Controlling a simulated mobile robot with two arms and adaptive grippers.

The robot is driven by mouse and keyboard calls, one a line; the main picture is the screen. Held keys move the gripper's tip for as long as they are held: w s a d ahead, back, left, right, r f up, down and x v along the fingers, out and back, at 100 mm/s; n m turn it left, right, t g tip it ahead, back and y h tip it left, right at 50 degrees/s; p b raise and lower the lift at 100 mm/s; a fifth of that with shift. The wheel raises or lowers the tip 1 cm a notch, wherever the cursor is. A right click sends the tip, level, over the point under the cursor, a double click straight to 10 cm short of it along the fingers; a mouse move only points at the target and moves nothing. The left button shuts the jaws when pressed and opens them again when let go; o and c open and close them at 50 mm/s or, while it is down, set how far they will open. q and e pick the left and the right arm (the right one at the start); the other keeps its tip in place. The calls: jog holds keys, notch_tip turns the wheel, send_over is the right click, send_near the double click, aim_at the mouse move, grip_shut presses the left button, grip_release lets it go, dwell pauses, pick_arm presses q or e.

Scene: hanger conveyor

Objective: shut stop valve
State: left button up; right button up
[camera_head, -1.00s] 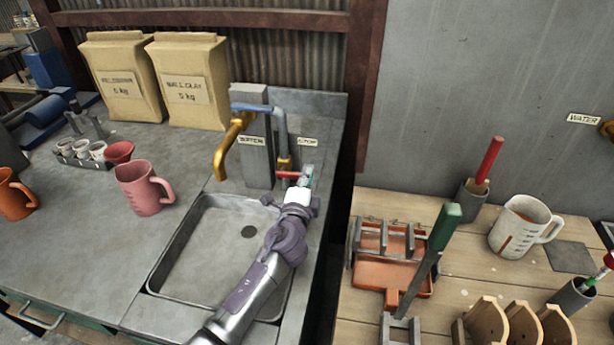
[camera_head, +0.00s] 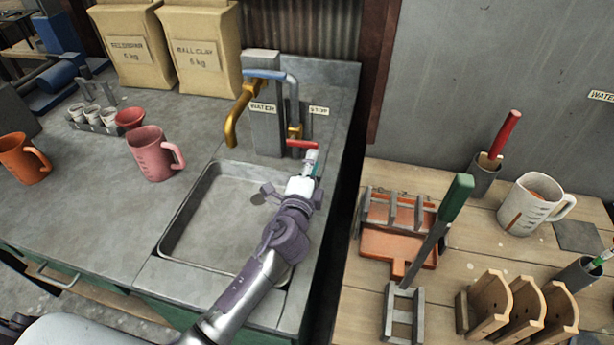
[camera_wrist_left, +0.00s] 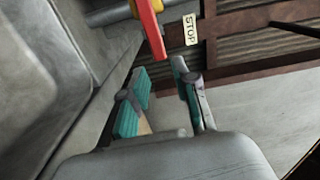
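The stop valve has a red lever handle (camera_head: 302,144) under a small brass body (camera_head: 295,131), beside the grey post with the blue pipe. A STOP label (camera_head: 319,111) is mounted next to it. My left gripper (camera_head: 312,160) is just in front of and below the red handle. In the left wrist view the red handle (camera_wrist_left: 151,30) lies beyond the fingertips, apart from them. The left gripper's teal-padded fingers (camera_wrist_left: 160,88) are spread with nothing between them. My right gripper is not in view.
A steel sink (camera_head: 215,215) lies below my left arm. A brass spout (camera_head: 240,112) sticks out left of the post. A pink jug (camera_head: 150,155) stands on the counter. A wooden bench (camera_head: 365,320) with tools is to the right, across a dark gap.

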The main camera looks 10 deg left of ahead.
pick_arm(q)
jog(key=s, duration=0.5)
jog(key=shift+s, duration=0.25)
